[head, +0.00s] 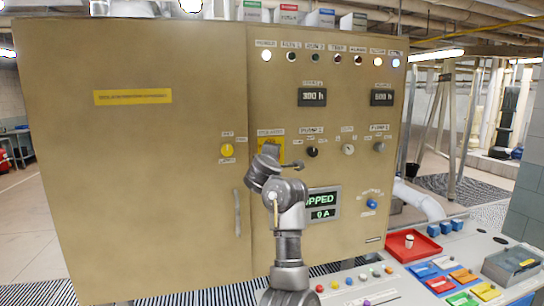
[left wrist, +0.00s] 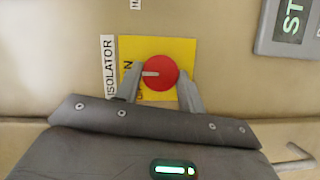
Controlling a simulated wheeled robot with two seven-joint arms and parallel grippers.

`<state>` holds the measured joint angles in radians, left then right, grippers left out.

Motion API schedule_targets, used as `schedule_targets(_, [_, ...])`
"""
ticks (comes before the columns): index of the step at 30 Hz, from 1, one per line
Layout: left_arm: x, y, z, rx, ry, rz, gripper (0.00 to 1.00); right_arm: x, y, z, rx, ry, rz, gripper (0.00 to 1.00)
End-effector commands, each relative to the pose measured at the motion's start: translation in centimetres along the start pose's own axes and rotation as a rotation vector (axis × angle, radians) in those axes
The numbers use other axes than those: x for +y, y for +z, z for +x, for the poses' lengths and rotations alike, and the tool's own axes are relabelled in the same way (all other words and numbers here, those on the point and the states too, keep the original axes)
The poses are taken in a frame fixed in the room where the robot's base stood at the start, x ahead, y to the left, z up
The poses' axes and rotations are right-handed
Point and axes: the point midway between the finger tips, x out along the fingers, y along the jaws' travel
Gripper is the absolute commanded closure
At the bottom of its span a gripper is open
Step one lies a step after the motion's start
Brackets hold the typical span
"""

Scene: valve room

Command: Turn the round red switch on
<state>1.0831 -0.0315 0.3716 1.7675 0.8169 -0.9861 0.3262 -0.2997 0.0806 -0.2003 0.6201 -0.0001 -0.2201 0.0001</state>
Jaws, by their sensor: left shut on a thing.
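The round red switch (left wrist: 160,73) sits on a yellow square plate (left wrist: 185,47) beside a label reading "ISOLATOR". In the left wrist view, a white mark on its face points left, and lettering beside it is partly covered. My left gripper (left wrist: 160,88) has one finger on each side of the switch and is shut on it. In the head view my left gripper (head: 268,154) is at the cabinet front, and it hides the switch; part of the yellow plate (head: 265,143) shows around it. My right gripper is in neither view.
The tan cabinet (head: 140,190) carries several knobs, lamps and displays. A yellow knob (head: 227,150) is left of my gripper and a black knob (head: 312,152) is right of it. A vertical handle (head: 237,213) sticks out below left. A desk with trays (head: 413,246) stands at right.

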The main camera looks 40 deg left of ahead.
Motion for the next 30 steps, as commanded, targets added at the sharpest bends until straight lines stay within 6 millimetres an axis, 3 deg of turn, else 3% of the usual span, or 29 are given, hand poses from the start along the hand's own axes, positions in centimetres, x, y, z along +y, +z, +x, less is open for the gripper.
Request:
schedule_targets(5, [0.0,0.0,0.0,0.001,0.001,0.004,0.84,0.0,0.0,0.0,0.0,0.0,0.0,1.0])
schedule_targets(6, [0.0,0.0,0.0,0.001,0.001,0.004,0.57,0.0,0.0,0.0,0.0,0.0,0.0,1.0])
schedule_targets(10, [0.0,0.0,0.0,0.001,0.001,0.003,0.4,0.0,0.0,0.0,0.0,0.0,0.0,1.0])
schedule_targets(22, [0.1,0.0,-0.6,0.002,0.002,0.002,0.39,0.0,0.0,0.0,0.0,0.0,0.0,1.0])
schedule_targets(30, [0.3,0.0,-4.6,0.001,0.005,-0.002,0.39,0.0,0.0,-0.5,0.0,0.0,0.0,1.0])
